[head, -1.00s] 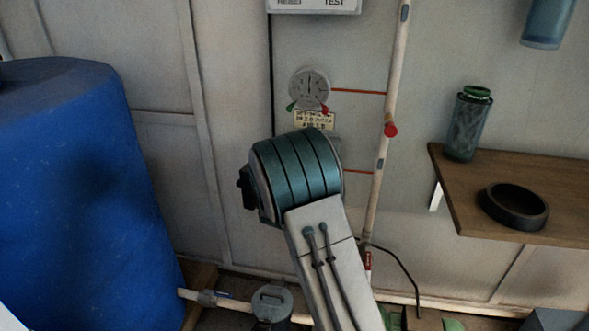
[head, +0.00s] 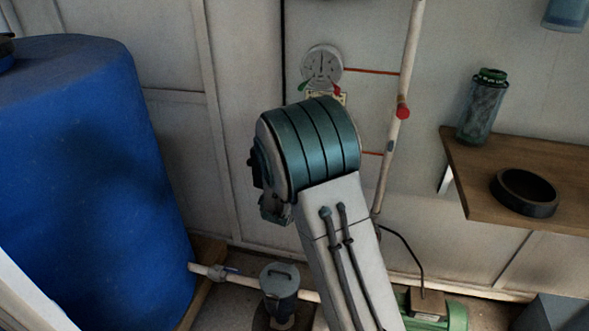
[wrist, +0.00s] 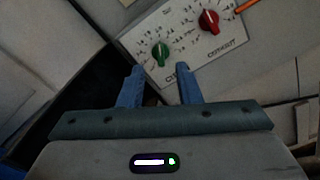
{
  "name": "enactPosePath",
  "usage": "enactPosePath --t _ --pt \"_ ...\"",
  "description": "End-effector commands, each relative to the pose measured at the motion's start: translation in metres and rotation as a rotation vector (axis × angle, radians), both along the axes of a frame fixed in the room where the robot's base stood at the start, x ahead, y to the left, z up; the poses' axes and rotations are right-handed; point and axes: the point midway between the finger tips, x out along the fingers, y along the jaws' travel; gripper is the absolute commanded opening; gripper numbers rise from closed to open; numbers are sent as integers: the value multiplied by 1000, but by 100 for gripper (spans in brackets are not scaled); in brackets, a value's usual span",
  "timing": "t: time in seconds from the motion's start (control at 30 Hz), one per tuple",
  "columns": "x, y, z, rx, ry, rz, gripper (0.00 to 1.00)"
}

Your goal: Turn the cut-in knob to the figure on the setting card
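In the wrist view a pale panel carries a green knob (wrist: 160,52) and a red knob (wrist: 209,20). The red one is lettered "CUTOUT"; the lettering below the green one is mostly hidden by a finger. Both knobs have printed scales, too small to read surely. My gripper (wrist: 158,70) is open and empty. Its two blue fingertips lie just below the green knob in the picture, one to each side; contact cannot be told.
A blue barrel (head: 90,180) stands left. A wooden shelf (head: 465,185) at right holds a green jar (head: 483,108) and black ring (head: 524,190).

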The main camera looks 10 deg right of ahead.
Motion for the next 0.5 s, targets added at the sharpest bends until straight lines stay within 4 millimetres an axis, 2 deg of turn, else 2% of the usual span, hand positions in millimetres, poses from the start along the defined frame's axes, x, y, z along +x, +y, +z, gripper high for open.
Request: enactPosePath --t 0.03,0.2,0.33,0.5 --pt "-12 6 2 0 2 2 31" --pt "-45 19 1 0 2 2 31" --pt "-62 26 1 0 2 2 31" --pt "-73 30 0 0 0 -1 31"
